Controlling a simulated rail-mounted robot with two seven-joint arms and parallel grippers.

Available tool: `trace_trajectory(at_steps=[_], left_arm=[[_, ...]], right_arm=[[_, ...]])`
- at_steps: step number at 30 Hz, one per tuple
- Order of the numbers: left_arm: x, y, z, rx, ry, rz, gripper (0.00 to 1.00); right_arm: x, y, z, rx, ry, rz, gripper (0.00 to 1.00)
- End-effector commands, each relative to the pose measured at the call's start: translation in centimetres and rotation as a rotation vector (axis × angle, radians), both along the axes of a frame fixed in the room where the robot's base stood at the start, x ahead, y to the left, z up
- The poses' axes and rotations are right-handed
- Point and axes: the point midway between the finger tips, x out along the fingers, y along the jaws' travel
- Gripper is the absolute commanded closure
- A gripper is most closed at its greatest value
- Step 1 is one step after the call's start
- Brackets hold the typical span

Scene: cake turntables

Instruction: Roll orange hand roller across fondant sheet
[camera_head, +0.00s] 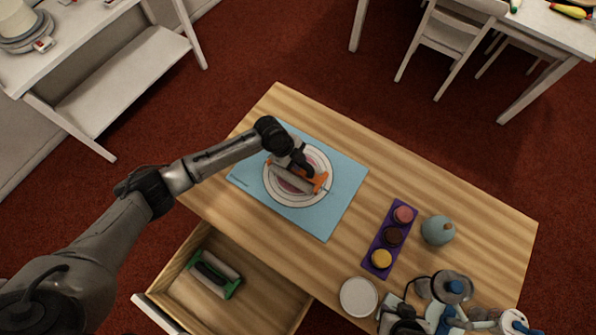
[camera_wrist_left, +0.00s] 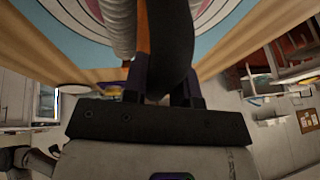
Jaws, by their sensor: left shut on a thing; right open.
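The orange hand roller (camera_head: 321,183) has orange ends and a pale cylinder and lies over the ringed disc. My left gripper (camera_head: 300,165) is shut on the roller from above. In the left wrist view, the roller's pale cylinder (camera_wrist_left: 118,25) shows beside a dark finger that hides part of it. The pale fondant sheet (camera_head: 281,171) appears as a round, pinkish area beneath the roller, partly covered by it and my gripper. It is on a blue mat (camera_head: 339,212). My right gripper (camera_head: 398,312) is at the bottom right, open, apart from the mat; its fingers are hard to make out.
A purple tray (camera_head: 378,247) with three round coloured cups stands right of the mat, with a blue-grey round pot (camera_head: 438,230) beside it. A white round dish (camera_head: 359,297) is near the front edge. A green-ended roller (camera_head: 215,273) lies in the open drawer (camera_head: 262,296).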

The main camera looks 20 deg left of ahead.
Motion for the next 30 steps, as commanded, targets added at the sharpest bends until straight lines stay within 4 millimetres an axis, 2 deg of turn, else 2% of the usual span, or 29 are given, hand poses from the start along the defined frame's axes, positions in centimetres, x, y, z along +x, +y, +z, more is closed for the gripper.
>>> trace_trajectory(at_steps=[3,6,14,21,30], left_arm=[[-0.9,0.1,-0.1,0.004,0.007,-0.003,1.00],[-1.1,0.1,-0.3,0.003,0.006,-0.002,1.00],[-0.9,0.1,-0.4,0.002,0.005,-0.002,1.00],[0.2,0.0,-0.5,0.002,0.006,-0.001,1.00],[0.3,-0.1,-0.4,0.003,0.005,-0.001,1.00]], right_arm=[[0.0,0.0,0.8,0.000,0.000,0.000,0.57],[0.0,0.0,0.8,0.000,0.000,0.000,0.57],[0.0,0.1,0.6,0.004,0.001,-0.003,0.57],[0.0,0.3,-0.2,0.009,0.000,-0.006,0.57],[0.0,0.3,-0.2,0.011,0.001,-0.007,0.57]])
